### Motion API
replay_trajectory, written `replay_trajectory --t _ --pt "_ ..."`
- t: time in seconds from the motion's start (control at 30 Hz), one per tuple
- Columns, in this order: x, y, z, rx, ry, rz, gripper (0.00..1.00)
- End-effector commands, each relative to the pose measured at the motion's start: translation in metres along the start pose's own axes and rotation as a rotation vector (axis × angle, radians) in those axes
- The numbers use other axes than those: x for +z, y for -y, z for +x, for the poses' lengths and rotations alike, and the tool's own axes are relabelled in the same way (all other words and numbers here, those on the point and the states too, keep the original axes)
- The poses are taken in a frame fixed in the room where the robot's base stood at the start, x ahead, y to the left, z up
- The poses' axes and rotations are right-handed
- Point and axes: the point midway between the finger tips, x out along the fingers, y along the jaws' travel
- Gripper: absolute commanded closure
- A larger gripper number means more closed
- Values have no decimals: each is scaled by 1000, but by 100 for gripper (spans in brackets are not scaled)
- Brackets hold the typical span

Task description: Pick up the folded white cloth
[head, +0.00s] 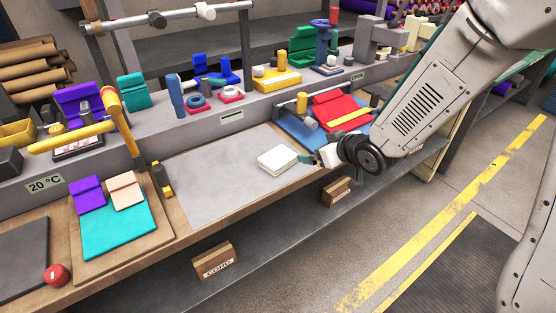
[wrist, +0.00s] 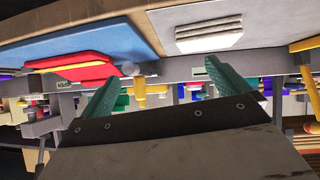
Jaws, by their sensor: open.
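The folded white cloth (head: 277,160) lies flat as a square stack on the grey mat (head: 215,180), near the bench's front edge. In the wrist view the white cloth (wrist: 208,37) shows its layered edge, beyond and between the picture's middle and right. My gripper (head: 312,157) is just to the right of the cloth in the head view, apart from it. In the wrist view my gripper (wrist: 160,72) has its two green fingers spread wide with nothing between them. In the head view the fingers are small and partly hidden by my wrist.
A blue board (head: 296,128) with red cloth (head: 335,108) and a yellow strip lies behind my gripper. A wooden board (head: 150,238) with teal, purple and peach cloths is at left, with a yellow-black bottle (head: 162,178) beside it. The grey mat left of the white cloth is clear.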

Motion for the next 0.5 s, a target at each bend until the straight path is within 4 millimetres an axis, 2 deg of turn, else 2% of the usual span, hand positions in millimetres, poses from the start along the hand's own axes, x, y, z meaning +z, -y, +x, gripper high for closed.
replay_trajectory --t 0.03,0.1,0.2,0.3,0.5 --pt "7 16 16 -53 -40 -5 0" --pt "9 34 29 -113 -102 -8 0" --pt "12 51 40 -173 -164 -5 0" --pt "12 62 44 -209 -201 -2 0" --pt "8 70 60 -226 -220 0 0"
